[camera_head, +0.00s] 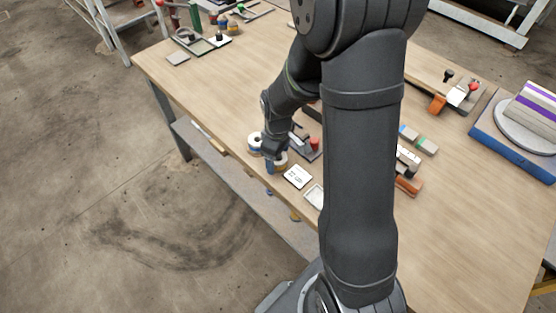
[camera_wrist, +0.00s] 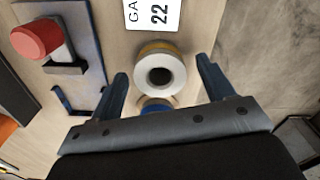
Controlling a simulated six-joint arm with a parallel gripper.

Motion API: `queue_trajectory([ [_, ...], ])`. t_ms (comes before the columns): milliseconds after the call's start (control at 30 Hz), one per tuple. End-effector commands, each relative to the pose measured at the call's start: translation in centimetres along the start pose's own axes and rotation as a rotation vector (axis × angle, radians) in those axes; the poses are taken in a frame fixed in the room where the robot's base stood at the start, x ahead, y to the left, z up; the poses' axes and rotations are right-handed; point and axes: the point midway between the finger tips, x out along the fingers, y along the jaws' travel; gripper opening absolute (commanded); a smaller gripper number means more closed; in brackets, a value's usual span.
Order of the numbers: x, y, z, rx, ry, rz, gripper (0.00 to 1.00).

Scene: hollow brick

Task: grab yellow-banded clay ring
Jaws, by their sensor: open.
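The yellow-banded clay ring (camera_wrist: 159,72) is pale, with a dark central hole and a yellow band around its side. It stands on the table between my two spread fingers in the wrist view. My gripper (camera_wrist: 162,70) is open, with one finger left and one right of the ring, neither visibly touching it. A second ring with a blue band (camera_wrist: 155,108) is just behind it, partly hidden by the gripper body. In the head view my gripper (camera_head: 273,160) is low at the table's front edge and partly covers the yellow-banded ring (camera_head: 281,159); the blue-banded ring (camera_head: 255,145) is to its left.
A white card marked 22 (camera_wrist: 155,14) lies close to the yellow-banded ring. A dark fixture with a red knob (camera_wrist: 36,39) stands to the left in the wrist view. The table edge is close on the right there. A turntable (camera_head: 530,123) sits at far right.

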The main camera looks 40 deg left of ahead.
Motion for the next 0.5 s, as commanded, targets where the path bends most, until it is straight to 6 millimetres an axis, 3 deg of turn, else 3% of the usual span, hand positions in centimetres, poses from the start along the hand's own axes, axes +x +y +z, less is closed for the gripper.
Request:
queue_trajectory([
  [267,0.26,0.01,-0.01,0.000,0.001,0.001,0.74],
  [500,0.25,0.01,-0.01,0.000,0.000,0.000,0.27],
])
